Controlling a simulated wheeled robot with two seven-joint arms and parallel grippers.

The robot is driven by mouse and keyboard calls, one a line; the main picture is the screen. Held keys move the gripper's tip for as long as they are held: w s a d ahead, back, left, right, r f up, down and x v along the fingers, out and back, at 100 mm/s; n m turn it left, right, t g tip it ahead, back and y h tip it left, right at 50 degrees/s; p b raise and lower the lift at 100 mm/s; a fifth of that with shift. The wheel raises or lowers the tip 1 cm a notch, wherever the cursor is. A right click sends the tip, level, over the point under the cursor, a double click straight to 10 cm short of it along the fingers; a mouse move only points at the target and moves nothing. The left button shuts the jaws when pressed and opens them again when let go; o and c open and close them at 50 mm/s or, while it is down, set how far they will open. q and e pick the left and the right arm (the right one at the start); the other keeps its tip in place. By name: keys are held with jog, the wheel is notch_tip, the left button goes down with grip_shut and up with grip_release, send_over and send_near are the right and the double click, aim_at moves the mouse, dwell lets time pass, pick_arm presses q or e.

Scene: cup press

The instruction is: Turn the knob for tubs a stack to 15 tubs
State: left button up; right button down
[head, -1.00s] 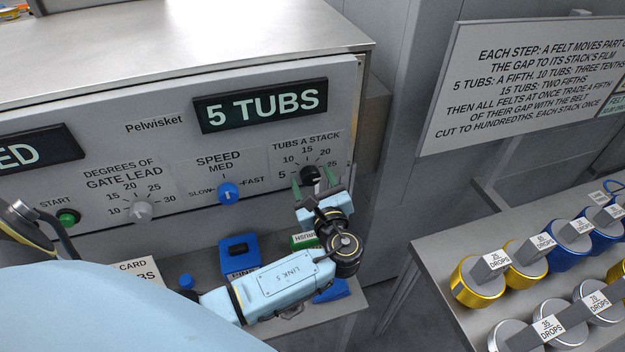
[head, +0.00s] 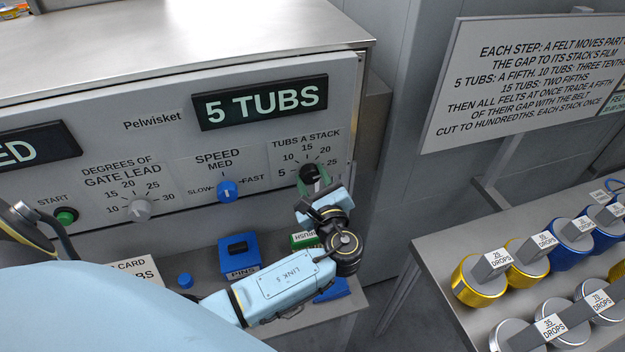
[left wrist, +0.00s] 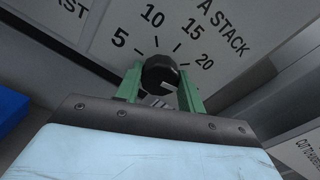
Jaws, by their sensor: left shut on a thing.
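The black tubs a stack knob (head: 309,173) is on the right of the machine's front panel, with marks from 5 up to 25 around it. My left gripper (head: 317,186) is at the knob, its green fingers on either side. In the left wrist view, the knob (left wrist: 161,74) sits between the two fingers (left wrist: 160,90), below the dial's 10 and 15; its pointer direction is unclear. The display (head: 262,103) above reads "5 TUBS". My right gripper is not in view.
The blue speed knob (head: 227,191), grey gate lead knob (head: 140,208) and green start button (head: 66,216) are left on the panel. A blue pins box (head: 238,253) sits on the ledge below. Weights labelled in drops (head: 478,279) stand on the right table.

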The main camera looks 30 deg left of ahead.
pick_arm(q)
jog(key=n+b, duration=0.1)
jog(key=n, duration=0.2)
jog(key=shift+f+n+b, duration=0.15)
jog(key=shift+n+b, duration=0.15)
jog(key=shift+b, duration=0.1)
jog(key=n+b, duration=0.2)
jog(key=n, duration=0.1)
jog(key=shift+n, duration=0.3)
jog(key=n+b, duration=0.5)
jog(key=shift+f, duration=0.1)
jog(key=shift+n+b, duration=1.55)
jog(key=shift+n, duration=0.25)
jog(key=shift+r, duration=0.2)
jog(key=o, duration=1)
jog(key=shift+c, duration=0.2)
